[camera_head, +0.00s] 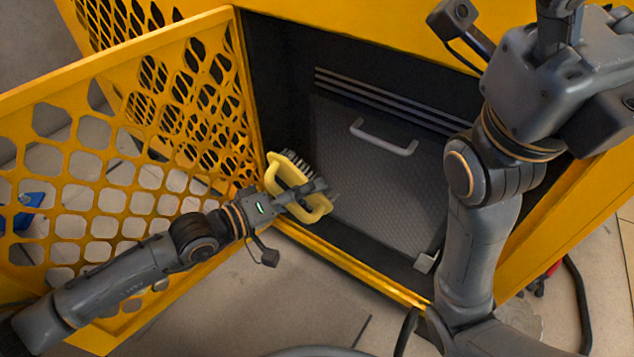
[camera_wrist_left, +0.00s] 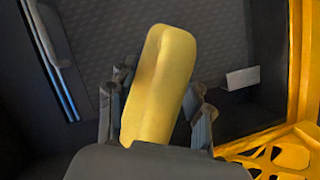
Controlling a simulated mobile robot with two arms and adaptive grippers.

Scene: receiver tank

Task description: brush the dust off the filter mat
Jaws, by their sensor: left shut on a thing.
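The filter mat (camera_head: 365,190) is a dark grey textured panel with a pale bar handle (camera_head: 384,137), set inside the yellow cabinet. It also shows in the left wrist view (camera_wrist_left: 190,45). My left gripper (camera_head: 308,190) is shut on the yellow brush (camera_head: 283,168) at the mat's lower left side. The brush's dark bristles (camera_head: 300,162) show at its upper edge; whether they touch the mat I cannot tell. In the left wrist view the yellow brush handle (camera_wrist_left: 160,85) stands between the fingers. My right arm crosses the right side of the head view; its fingertips are not clearly seen.
A yellow perforated door (camera_head: 130,125) stands open at the left. Dark slats (camera_head: 390,100) lie above the mat. A small pale block (camera_head: 426,262) sits at the mat's lower right corner. The yellow cabinet sill (camera_head: 350,268) edges the opening. A dark hose (camera_head: 582,300) lies on the floor at right.

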